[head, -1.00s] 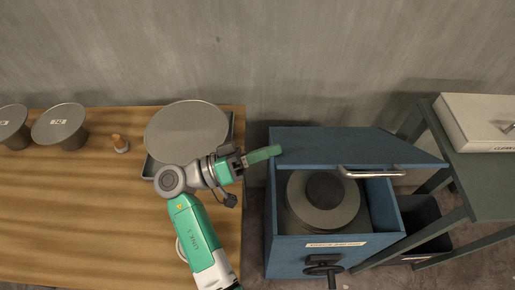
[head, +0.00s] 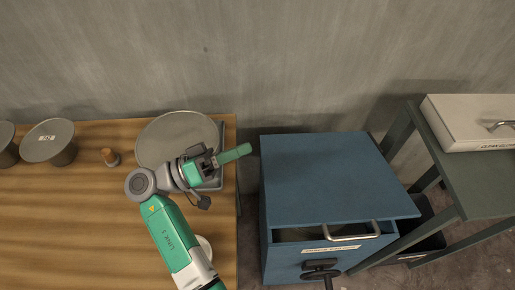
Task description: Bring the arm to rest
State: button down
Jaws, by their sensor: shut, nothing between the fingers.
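My gripper (head: 240,152) has green fingers pressed together, with nothing visible between them. It is raised over the right edge of the wooden table, beside the large grey round plate (head: 165,130) and to the left of the blue box. My arm (head: 170,235) is bent, with its green link running down to the bottom of the view. The blue box (head: 290,262) has its lid (head: 320,175) lowered over most of its top. A dark gap shows under the lid's front edge near the metal handle (head: 350,232). The inside is mostly hidden.
A dark green stand (head: 465,180) with a pale case (head: 470,115) is at right. A black bin (head: 425,240) is below it.

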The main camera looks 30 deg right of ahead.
jog(key=v, duration=0.5)
jog(key=shift+a+f, duration=0.25)
